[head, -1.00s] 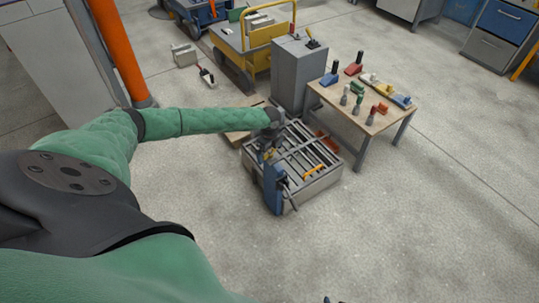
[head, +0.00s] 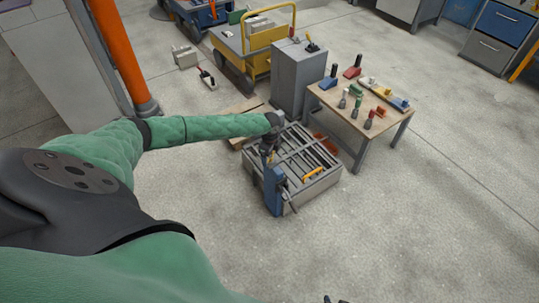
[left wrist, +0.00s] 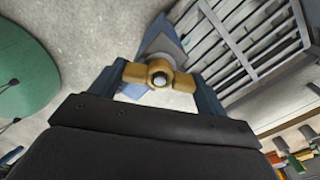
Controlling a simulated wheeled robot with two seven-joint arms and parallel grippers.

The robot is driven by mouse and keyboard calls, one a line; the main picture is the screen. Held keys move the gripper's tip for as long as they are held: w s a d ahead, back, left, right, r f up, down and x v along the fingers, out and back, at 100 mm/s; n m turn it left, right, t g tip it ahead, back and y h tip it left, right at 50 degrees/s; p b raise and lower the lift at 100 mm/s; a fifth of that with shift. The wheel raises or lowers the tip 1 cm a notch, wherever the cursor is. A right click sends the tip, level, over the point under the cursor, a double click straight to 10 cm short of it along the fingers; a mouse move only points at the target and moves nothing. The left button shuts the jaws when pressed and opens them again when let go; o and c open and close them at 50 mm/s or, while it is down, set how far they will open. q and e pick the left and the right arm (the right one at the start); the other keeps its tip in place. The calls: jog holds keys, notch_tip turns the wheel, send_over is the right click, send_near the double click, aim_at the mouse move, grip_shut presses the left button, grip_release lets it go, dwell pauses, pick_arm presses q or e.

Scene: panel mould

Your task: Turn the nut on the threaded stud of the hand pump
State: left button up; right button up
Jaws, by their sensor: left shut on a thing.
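The hand pump (head: 274,191) is a blue upright body at the near left corner of the grey mould. It shows as a blue shape behind the nut in the left wrist view (left wrist: 158,42). The nut is a brass-yellow wing nut (left wrist: 182,81) around the end of the threaded stud (left wrist: 160,79). My left gripper (left wrist: 160,84) is shut on the nut, with one blue finger at each wing. In the head view my left gripper (head: 268,153) is small and points down at the pump's top; the nut cannot be made out there. A small dark tip at the bottom edge may be my right gripper.
The slatted mould (head: 318,183) lies right of the pump, with an orange handle on it. A grey cabinet (head: 298,82) stands behind it. A wooden table (head: 378,122) with tools and coloured blocks stands to the right. The floor in front is clear.

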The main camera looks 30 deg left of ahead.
dwell(0.4)
pick_arm(q)
jog(key=shift+r+n+p, duration=0.15)
jog(key=shift+n+p, duration=0.25)
jog(key=shift+p, duration=0.1)
jog(key=shift+n+p, duration=1.25)
jog(key=shift+n, duration=0.15)
jog(key=shift+f, duration=0.25)
